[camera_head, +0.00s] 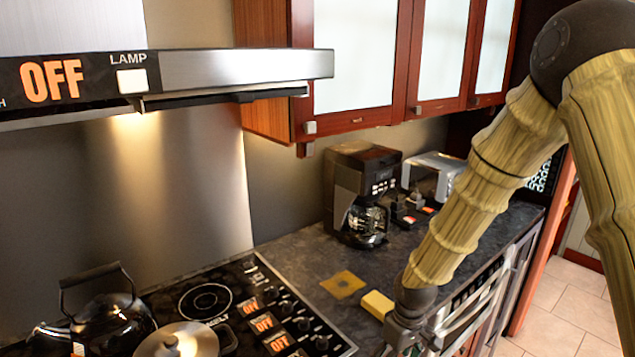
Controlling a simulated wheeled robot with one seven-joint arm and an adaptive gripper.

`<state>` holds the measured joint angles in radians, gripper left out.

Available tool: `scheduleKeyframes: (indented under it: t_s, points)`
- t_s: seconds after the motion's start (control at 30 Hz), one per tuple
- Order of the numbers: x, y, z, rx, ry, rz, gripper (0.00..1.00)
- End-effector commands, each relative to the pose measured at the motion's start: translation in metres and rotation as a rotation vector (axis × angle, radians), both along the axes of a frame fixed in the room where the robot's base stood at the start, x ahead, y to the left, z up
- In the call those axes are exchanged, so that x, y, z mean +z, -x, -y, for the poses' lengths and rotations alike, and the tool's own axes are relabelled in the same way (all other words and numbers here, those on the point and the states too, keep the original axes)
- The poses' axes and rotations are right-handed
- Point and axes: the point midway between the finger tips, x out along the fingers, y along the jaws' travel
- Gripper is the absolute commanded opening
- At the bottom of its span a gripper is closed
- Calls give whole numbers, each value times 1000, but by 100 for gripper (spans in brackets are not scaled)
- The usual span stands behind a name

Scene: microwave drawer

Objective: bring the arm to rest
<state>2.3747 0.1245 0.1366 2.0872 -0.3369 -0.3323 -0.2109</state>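My arm comes down from the upper right across the picture. My gripper (408,338) is at the bottom edge, by the front edge of the counter. Its fingers are mostly cut off by the frame, so I cannot tell whether it is open or shut. A pale yellow block (378,304) lies on the counter just left of my gripper, close to it in the picture; I cannot tell whether they touch.
The dark counter (300,245) holds a coffee maker (357,190), a toaster (436,170) and a flat yellow square (343,284). A black kettle (108,318) and a lidded pot (178,341) stand at the stove (240,290). Cabinets (355,60) and a range hood (200,70) hang above.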

Motion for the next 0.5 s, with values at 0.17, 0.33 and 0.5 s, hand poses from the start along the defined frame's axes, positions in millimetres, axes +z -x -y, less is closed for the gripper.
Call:
scheduleKeyframes:
  t_s: [0.17, 0.33, 0.5]
  points:
    - [-68, 41, -4, -85, -31, -24, 79]
    - [-130, 89, -3, -192, -49, -37, 79]
    - [-182, 142, 3, -296, -48, -42, 79]
